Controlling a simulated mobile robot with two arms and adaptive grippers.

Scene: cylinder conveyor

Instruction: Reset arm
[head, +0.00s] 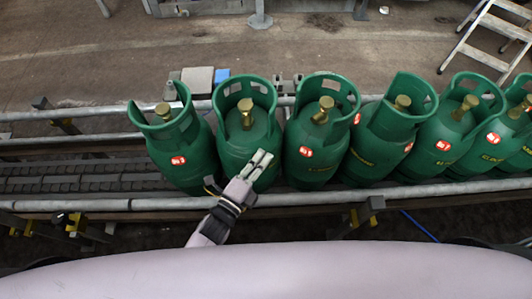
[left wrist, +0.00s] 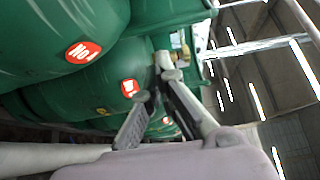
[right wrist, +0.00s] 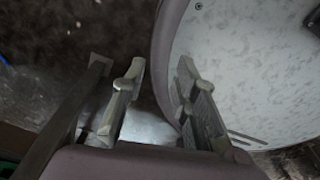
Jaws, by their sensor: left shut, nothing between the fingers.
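My left gripper (head: 262,158) is shut and empty. In the head view it overlaps the lower front of the second green gas cylinder from the left (head: 247,130); I cannot tell whether it touches. In the left wrist view, my left gripper's fingers (left wrist: 158,88) point toward green cylinders with red labels (left wrist: 105,90). My right gripper (right wrist: 160,75) shows only in the right wrist view, its fingers apart with nothing between them. A pale round-edged surface (right wrist: 235,70) lies behind its right finger.
Several green cylinders stand upright in a row on the conveyor (head: 90,178), between metal rails (head: 100,205). The left stretch of the conveyor is empty. A step ladder (head: 490,40) stands at the back right. Small grey boxes (head: 198,80) sit behind the far rail.

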